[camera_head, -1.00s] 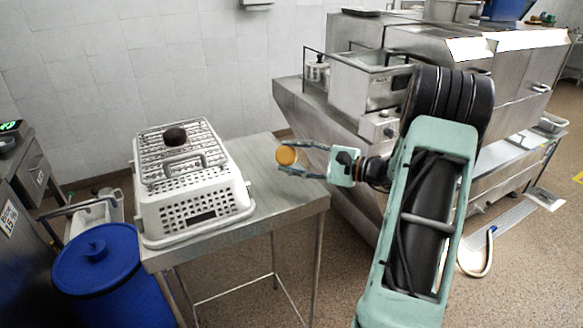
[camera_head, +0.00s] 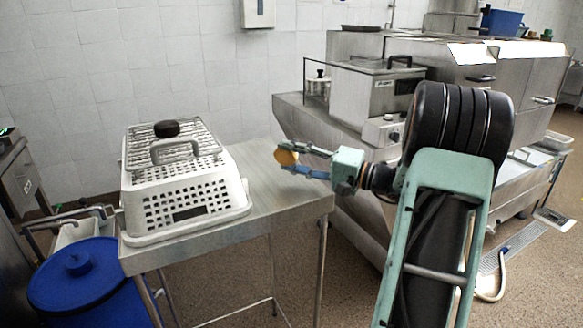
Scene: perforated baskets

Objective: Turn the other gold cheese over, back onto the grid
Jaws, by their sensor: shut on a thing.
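A gold cheese (camera_head: 285,157) is held between the fingertips of my gripper (camera_head: 291,158), over the steel table to the right of the basket. It looks tilted, and its underside cannot be made out. My gripper is shut on it. A wire grid (camera_head: 192,147) lies on top of an upturned white perforated basket (camera_head: 196,204). A dark round piece (camera_head: 167,129) sits on the grid near its far edge; I cannot tell whether it is a cheese. My gripper is apart from the basket and grid.
The steel table (camera_head: 280,190) has bare room right of the basket. A steel fryer counter (camera_head: 350,90) stands behind my arm. A blue lidded bin (camera_head: 85,285) stands at the lower left.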

